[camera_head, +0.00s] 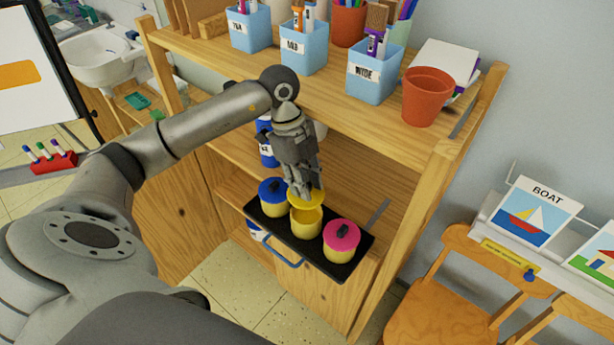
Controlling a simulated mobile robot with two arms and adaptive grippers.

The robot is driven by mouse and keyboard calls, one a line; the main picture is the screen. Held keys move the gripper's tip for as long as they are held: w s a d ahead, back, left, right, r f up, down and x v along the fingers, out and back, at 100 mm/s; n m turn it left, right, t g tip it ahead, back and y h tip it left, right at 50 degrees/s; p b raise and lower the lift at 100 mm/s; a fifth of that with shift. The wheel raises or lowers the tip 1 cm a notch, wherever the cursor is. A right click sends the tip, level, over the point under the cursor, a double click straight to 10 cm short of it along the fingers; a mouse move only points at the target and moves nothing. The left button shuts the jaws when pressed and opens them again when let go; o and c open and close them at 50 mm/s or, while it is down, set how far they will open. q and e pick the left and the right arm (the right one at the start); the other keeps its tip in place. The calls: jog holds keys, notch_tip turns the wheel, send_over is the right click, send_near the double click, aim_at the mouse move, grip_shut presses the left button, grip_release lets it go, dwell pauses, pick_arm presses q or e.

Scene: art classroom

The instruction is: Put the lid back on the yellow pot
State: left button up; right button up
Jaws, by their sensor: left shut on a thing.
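The yellow pot (305,228) stands in the middle of a black tray (283,238) on the shelf. Its open top faces up. My left gripper (304,190) points down above the pot and is shut on a yellow lid (313,200). The lid is at the pot's far rim; I cannot tell whether it touches the rim. A pot with a blue lid (270,188) stands to the left, and one with a pink lid (341,236) stands to the right. My right gripper is not in view.
The wooden shelf's upper board (330,105) carries blue cups (303,55) and a terracotta pot (427,95), close to my arm. A blue bottle (266,148) stands behind the gripper. A wooden chair (450,290) is at the right.

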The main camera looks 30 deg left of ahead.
pick_arm(q)
jog(key=shift+w+f+b, duration=0.1)
jog(key=shift+f+b, duration=1.95)
jog(key=shift+f, duration=0.35)
jog(key=shift+a+f+b, duration=0.1)
jog(key=shift+f+b, duration=0.35)
jog(key=shift+f, duration=0.4)
jog(key=shift+r, duration=0.1)
jog(key=shift+p, duration=0.3)
jog(key=shift+f, duration=0.2)
